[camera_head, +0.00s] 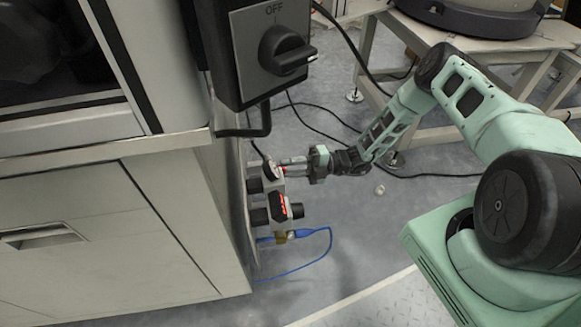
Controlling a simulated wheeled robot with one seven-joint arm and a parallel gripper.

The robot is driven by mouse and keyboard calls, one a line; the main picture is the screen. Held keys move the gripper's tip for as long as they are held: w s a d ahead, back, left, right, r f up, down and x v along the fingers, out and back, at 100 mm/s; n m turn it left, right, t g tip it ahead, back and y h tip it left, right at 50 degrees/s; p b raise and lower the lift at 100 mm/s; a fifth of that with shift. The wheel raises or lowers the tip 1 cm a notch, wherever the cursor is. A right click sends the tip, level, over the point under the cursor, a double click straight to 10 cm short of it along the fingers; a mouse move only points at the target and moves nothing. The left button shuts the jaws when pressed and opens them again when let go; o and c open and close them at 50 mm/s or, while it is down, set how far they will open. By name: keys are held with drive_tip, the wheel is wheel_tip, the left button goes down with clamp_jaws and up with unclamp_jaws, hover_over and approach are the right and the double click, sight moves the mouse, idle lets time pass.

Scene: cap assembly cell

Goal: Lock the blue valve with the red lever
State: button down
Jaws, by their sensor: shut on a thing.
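My gripper (283,168) reaches left to the side of the grey cabinet, its fingers shut on a small red piece that looks like the red lever (284,172). Most of the lever is hidden by the fingers. Below, a blue fitting (301,233) with a brass-coloured middle and a blue hose looks like the blue valve. It is close to the cabinet side, apart from my gripper. The valve's exact position is too small to tell.
A black knob with red marks (280,207) stands between my gripper and the blue fitting. A grey switch box (265,45) marked OFF hangs above. Black cables cross the floor behind my arm. The floor (365,235) right of the hose is mostly clear.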

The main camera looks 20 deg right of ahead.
drive_tip(key=shift+d+f, duration=0.1)
drive_tip(key=shift+f, duration=0.05)
drive_tip(key=c, duration=1.1)
unclamp_jaws()
drive_tip(key=p+v, duration=0.2)
drive_tip(key=v, duration=1.5)
drive_tip(key=shift+s+d, duration=0.1)
drive_tip(key=shift+d, duration=0.1)
